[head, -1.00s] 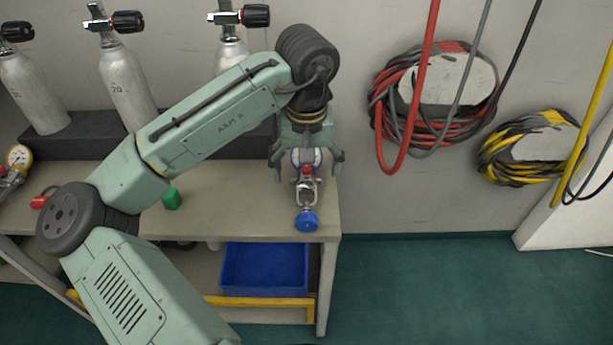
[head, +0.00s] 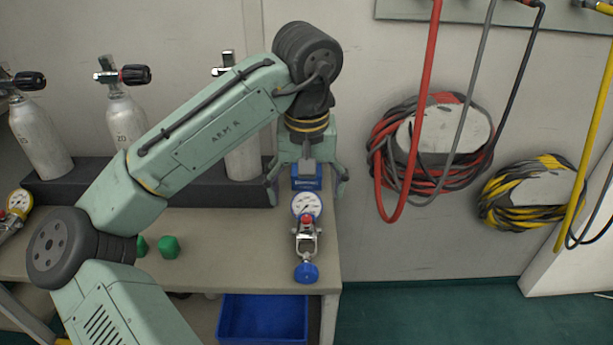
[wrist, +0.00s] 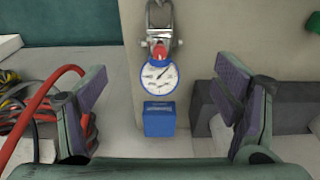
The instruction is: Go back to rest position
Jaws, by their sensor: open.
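My gripper (head: 306,188) is open and empty above the right end of the workbench (head: 240,225). In the wrist view its two fingers (wrist: 165,105) stand wide apart. Below and between them, a pressure gauge (head: 306,206) with a white dial, a metal yoke clamp and a blue knob (head: 306,272) lies on the bench. The gauge also shows in the wrist view (wrist: 159,77). A small blue block (wrist: 159,119) is beside the dial, apart from the fingers. My gripper partly hides this block in the head view.
Several grey cylinders (head: 40,140) stand along a dark rack (head: 90,185) at the back. Green pieces (head: 169,247) and another gauge (head: 19,203) are on the bench. A blue bin (head: 262,322) is below. Red (head: 398,150) and yellow (head: 520,195) hoses hang on the right wall.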

